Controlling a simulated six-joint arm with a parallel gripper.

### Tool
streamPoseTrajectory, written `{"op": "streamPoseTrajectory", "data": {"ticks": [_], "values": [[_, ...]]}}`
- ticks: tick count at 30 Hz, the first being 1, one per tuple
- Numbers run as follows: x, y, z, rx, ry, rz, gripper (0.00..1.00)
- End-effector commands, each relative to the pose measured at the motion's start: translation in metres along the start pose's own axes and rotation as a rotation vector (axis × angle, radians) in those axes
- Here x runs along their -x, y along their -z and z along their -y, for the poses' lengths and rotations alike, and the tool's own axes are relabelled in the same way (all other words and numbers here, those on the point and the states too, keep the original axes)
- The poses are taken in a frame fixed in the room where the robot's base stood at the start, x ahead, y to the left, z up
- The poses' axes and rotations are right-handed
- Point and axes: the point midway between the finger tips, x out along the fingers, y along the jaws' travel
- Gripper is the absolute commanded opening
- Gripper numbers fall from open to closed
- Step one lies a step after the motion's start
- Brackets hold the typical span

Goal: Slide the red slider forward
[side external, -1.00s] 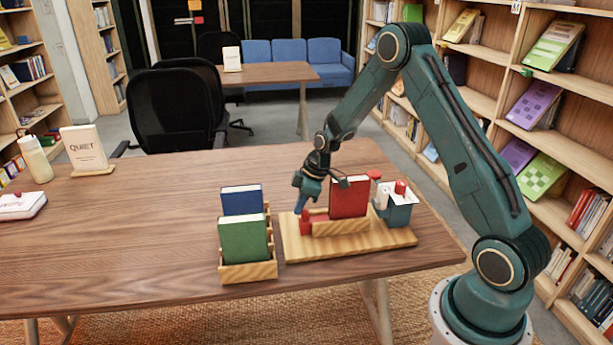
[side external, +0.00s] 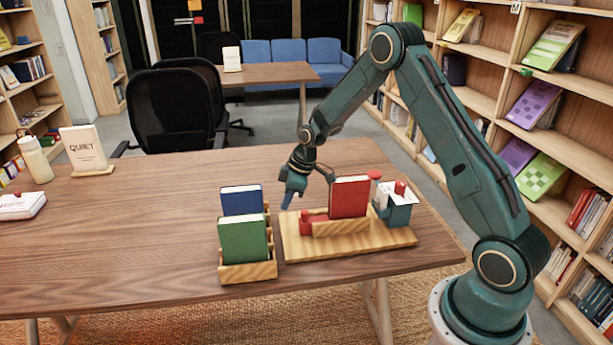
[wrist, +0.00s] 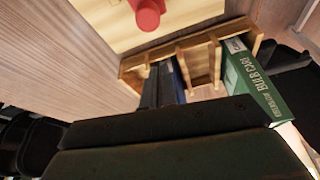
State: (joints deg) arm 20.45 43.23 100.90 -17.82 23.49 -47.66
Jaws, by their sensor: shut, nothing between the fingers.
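The red slider (side external: 312,224) sits on a light wooden base (side external: 385,240), at the left end of a wooden block that holds a red book (side external: 349,197). A red knob (wrist: 147,14), which looks like part of the slider, shows at the top of the wrist view. My gripper (side external: 287,206) is shut and empty. In the side view it hangs to the upper left of the slider, apart from it, with its fingertips pointing down. Whether it is behind or over the base's left edge is hard to tell.
A wooden rack (side external: 250,272) with a green book (side external: 243,238) and a blue book (side external: 241,200) stands just left of the base. A teal box (side external: 398,213) with red and white items stands at the base's right. The table's middle left is clear.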

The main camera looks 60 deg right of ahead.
Motion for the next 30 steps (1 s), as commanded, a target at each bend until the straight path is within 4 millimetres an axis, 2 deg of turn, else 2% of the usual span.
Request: {"op": "streamPoseTrajectory", "data": {"ticks": [9,15,21,30], "values": [[0.048,0.000,0.000,0.001,-0.001,-0.001,0.00],[0.072,0.001,0.001,0.002,0.001,-0.002,0.00],[0.083,0.001,0.001,0.001,0.001,-0.001,0.00],[0.088,0.002,0.003,-0.001,-0.001,0.000,0.00]]}}
